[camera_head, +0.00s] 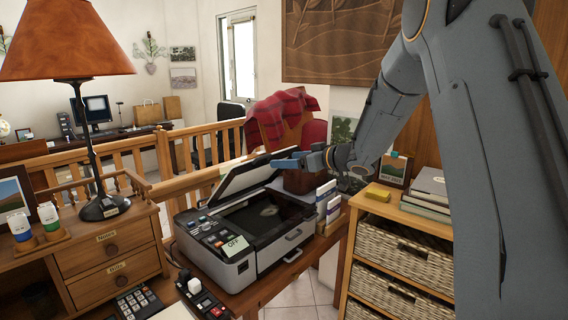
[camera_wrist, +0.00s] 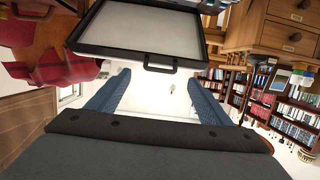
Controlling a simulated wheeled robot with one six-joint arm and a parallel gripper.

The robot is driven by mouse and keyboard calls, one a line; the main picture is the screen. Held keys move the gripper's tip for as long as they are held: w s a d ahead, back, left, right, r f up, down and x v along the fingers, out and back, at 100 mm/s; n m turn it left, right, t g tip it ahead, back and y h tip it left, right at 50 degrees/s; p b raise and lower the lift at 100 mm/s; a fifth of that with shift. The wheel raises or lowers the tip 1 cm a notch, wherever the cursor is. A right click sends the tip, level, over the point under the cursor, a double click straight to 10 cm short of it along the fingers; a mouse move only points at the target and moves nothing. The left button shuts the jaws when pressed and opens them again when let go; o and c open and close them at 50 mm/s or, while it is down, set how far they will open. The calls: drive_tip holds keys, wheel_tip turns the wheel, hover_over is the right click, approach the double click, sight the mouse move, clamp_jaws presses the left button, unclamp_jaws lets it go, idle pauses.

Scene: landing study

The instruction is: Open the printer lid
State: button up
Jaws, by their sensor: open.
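The printer (camera_head: 245,245) is grey and black and stands on a wooden desk. Its lid (camera_head: 243,178) is tilted up at an angle, with the dark scanner bed (camera_head: 262,214) showing under it. My gripper (camera_head: 287,161) is at the lid's raised right corner; from the head view I cannot tell if it touches. In the wrist view the lid's pale underside (camera_wrist: 140,32) and dark handle (camera_wrist: 147,65) lie just beyond the fingertips. The blue fingers of my gripper (camera_wrist: 150,75) are spread apart with nothing between them.
An "OFF" card (camera_head: 234,245) is on the printer's front panel. A lamp (camera_head: 85,130) and drawers stand at left. A wicker-basket shelf (camera_head: 405,262) with books stands at right. A chair with a red plaid cloth (camera_head: 282,112) and a wooden railing are behind.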

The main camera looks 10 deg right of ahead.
drive_tip(key=shift+c, duration=0.3)
drive_tip(key=shift+s+a+f, duration=0.1)
drive_tip(key=shift+f, duration=0.05)
drive_tip(key=c, duration=0.4)
drive_tip(key=s+a+f+y+b, duration=0.1)
drive_tip(key=f, duration=0.1)
drive_tip(key=a+f+t+y+b, duration=0.1)
drive_tip(key=a+f, duration=0.1)
drive_tip(key=s+a+f+t+y+b, duration=0.1)
drive_tip(key=a+f+y, duration=0.1)
drive_tip(key=shift+s+a+f+m, duration=0.1)
drive_tip(key=shift+s+m, duration=0.2)
drive_tip(key=shift+m, duration=0.1)
drive_tip(key=c, duration=1.4)
drive_tip(key=s+d+f+m+t+h+b, duration=0.1)
drive_tip(key=s+d+f+m+t+b, duration=0.1)
drive_tip(key=t, duration=0.4)
wheel_tip(320, 180, down, 2)
drive_tip(key=shift+s+d+m+t+h+b, duration=0.3)
drive_tip(key=shift+s+t+b, duration=0.15)
drive_tip(key=shift+s, duration=0.4)
drive_tip(key=p, duration=0.5)
approach(259, 159)
drive_tip(key=shift+t+h, duration=0.3)
drive_tip(key=shift+t, duration=0.05)
drive_tip(key=x, duration=0.5)
drive_tip(key=shift+a+f, duration=0.1)
drive_tip(key=shift+a, duration=0.1)
drive_tip(key=shift+w+a+r, duration=0.25)
drive_tip(key=shift+w, duration=0.3)
